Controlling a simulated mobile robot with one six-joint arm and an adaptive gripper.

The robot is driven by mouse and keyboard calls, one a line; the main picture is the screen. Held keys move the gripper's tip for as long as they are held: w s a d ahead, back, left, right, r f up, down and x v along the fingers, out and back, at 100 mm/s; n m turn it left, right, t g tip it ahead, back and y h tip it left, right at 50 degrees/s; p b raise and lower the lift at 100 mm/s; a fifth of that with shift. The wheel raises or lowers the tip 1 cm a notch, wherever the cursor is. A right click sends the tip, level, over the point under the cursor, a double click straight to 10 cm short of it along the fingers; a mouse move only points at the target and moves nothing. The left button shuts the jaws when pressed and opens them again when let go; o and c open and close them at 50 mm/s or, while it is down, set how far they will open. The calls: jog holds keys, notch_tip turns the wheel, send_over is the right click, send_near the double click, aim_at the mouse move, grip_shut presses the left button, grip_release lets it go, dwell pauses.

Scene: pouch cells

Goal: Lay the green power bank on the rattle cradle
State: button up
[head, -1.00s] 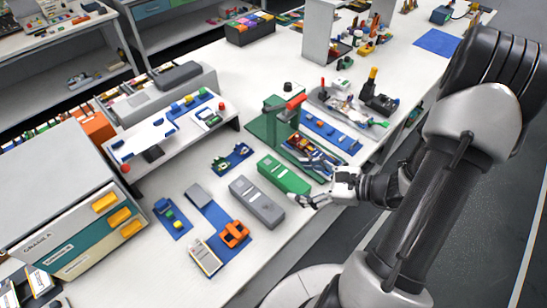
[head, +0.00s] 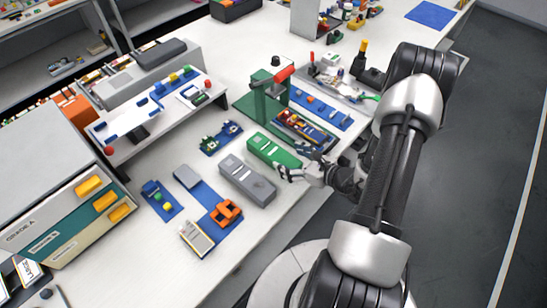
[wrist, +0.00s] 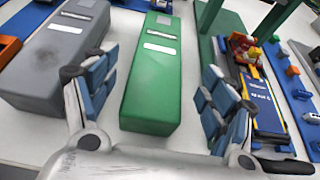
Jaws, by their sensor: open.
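The green power bank (head: 272,149) is a long green block with pale labels, lying flat on the white bench. In the wrist view it (wrist: 153,85) lies lengthwise between my two fingers. My gripper (head: 290,172) is open and empty at its near right end, with one finger toward each long side. I see no clear contact, and finger height above the bench is hard to judge. I cannot tell for certain which fixture is the rattle cradle; several small fixtures sit on blue mats, one with an orange clamp (head: 227,212).
A grey block (head: 247,181) lies close to the left of the green one. A green press with a red handle (head: 272,88) and a tray of coloured parts (head: 305,130) stand close on the other side. A white raised shelf (head: 125,112) is at the left. Bare bench lies in front.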

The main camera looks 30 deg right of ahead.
aim_at(275, 152)
jog(key=shift+b+x, duration=0.95)
jog(key=shift+x, duration=2.15)
jog(key=shift+a+r, duration=0.1)
jog(key=shift+r, duration=0.05)
jog(key=c, duration=1.3)
jog(key=shift+c, duration=0.7)
jog(key=shift+r, duration=0.15)
